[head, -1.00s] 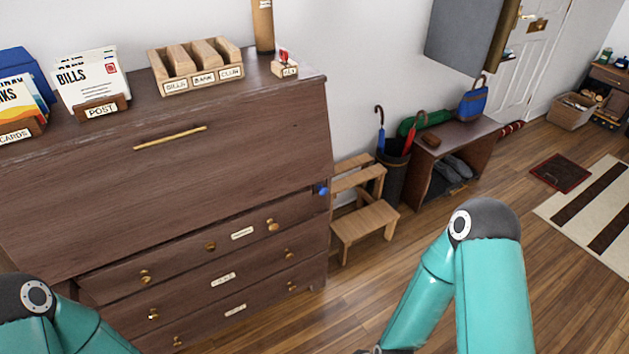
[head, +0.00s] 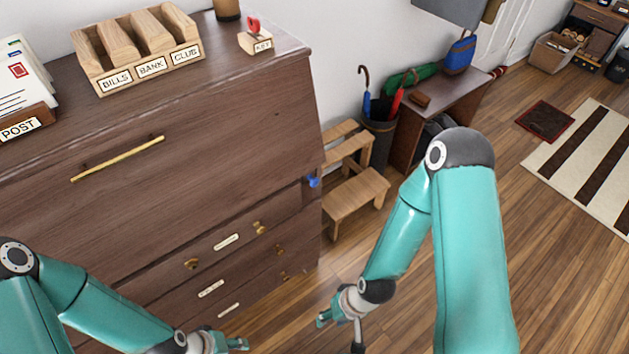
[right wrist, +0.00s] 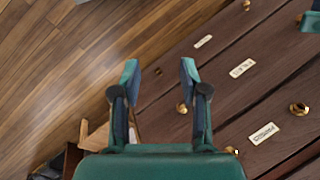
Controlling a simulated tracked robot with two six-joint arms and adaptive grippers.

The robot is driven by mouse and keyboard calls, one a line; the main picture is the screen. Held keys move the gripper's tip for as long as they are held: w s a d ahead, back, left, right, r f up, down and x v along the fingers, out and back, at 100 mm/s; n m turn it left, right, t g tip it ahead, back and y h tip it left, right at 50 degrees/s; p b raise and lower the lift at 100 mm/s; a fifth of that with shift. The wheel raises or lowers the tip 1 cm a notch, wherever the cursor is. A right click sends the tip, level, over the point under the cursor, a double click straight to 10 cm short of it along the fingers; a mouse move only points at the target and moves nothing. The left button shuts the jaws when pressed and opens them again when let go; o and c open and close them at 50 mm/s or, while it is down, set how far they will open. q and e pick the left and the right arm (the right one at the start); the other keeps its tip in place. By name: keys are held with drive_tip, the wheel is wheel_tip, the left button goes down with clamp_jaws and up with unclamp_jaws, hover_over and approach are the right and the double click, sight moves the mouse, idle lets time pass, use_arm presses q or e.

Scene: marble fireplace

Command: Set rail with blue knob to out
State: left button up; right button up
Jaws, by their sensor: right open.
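The blue knob (head: 313,181) shows in the head view at the right front edge of the dark wooden desk (head: 225,135), just below the closed fold-down lid. The rail's body is not visible behind it. My right gripper (head: 338,334) is open and empty, below the knob and in front of the desk's lower right side. In the right wrist view its two fingers (right wrist: 160,72) are spread apart, with drawer fronts and floor beyond. My left gripper (head: 236,343) is at the bottom edge of the head view, in front of the lower drawers, partly cut off.
Drawers with brass knobs (head: 259,228) and labels lie under the lid. A wooden step stool (head: 355,194) stands right of the desk near the blue knob, with an umbrella stand (head: 378,135) behind it. A letter rack (head: 140,50) sits on top. Wooden floor is open at right.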

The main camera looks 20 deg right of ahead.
drive_tip(key=n+t+y+b, duration=0.2)
drive_tip(key=t+b, duration=1.4)
drive_tip(key=b, duration=1.4)
approach(316, 184)
drive_tip(key=x, duration=1)
drive_tip(key=shift+w+f+b, duration=0.1)
drive_tip(key=shift+b, duration=0.3)
clamp_jaws()
